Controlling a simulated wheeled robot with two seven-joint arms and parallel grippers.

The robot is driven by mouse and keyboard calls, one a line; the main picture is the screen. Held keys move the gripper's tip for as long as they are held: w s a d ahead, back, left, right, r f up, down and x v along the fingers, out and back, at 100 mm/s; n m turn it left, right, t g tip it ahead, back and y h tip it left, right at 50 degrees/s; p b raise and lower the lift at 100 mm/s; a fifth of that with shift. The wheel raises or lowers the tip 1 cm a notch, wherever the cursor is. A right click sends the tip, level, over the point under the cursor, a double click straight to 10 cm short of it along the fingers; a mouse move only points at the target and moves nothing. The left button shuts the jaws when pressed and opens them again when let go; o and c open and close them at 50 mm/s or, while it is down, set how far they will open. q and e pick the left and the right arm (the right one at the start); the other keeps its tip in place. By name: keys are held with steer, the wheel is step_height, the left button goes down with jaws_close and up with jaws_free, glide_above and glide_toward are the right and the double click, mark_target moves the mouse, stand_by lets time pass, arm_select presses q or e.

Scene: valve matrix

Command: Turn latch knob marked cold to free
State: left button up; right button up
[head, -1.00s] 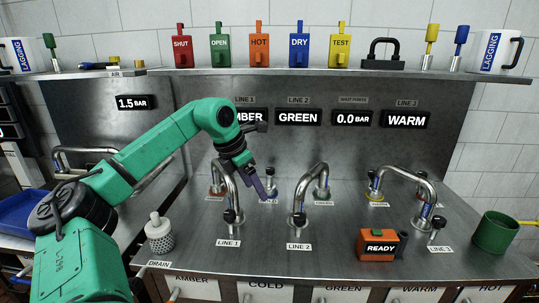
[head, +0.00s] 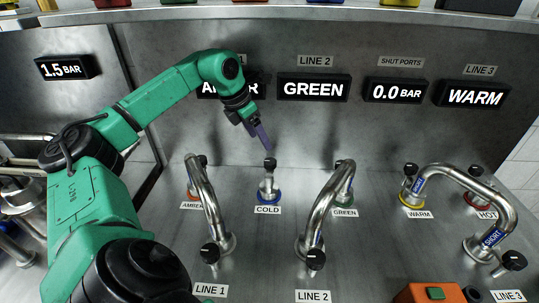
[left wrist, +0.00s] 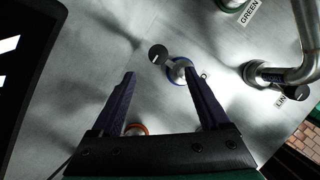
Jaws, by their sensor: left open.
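The cold port (head: 268,188) has a blue ring, a metal post and a black latch knob (head: 269,163) on top, above the COLD label (head: 267,210). My left gripper (head: 267,147) points down close above and slightly behind that knob in the head view. In the left wrist view, its purple fingers are open and apart. There the black knob (left wrist: 158,53) lies just beyond the fingertips, between their lines, and the blue ring (left wrist: 179,72) is partly hidden by the right finger. I see no contact with the knob. My right gripper is out of view.
Bent pipes at line 1 (head: 211,205) and line 2 (head: 326,210) stand on either side of the cold port. Line 3's pipe (head: 460,188) joins the warm side at right. An orange READY box (head: 430,293) sits at the front. Displays hang on the back panel.

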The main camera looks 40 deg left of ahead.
mark_target(271, 160)
arm_select(q)
steer(key=p+x, duration=0.1)
steer(key=x, duration=0.9)
steer(key=shift+w+a+f+p, duration=0.1)
steer(key=shift+w+a+p, duration=0.1)
steer(key=shift+p, duration=0.1)
steer(key=shift+d+f, duration=0.1)
steer(key=shift+f, duration=0.1)
steer(key=shift+c, duration=0.9)
jaws_close()
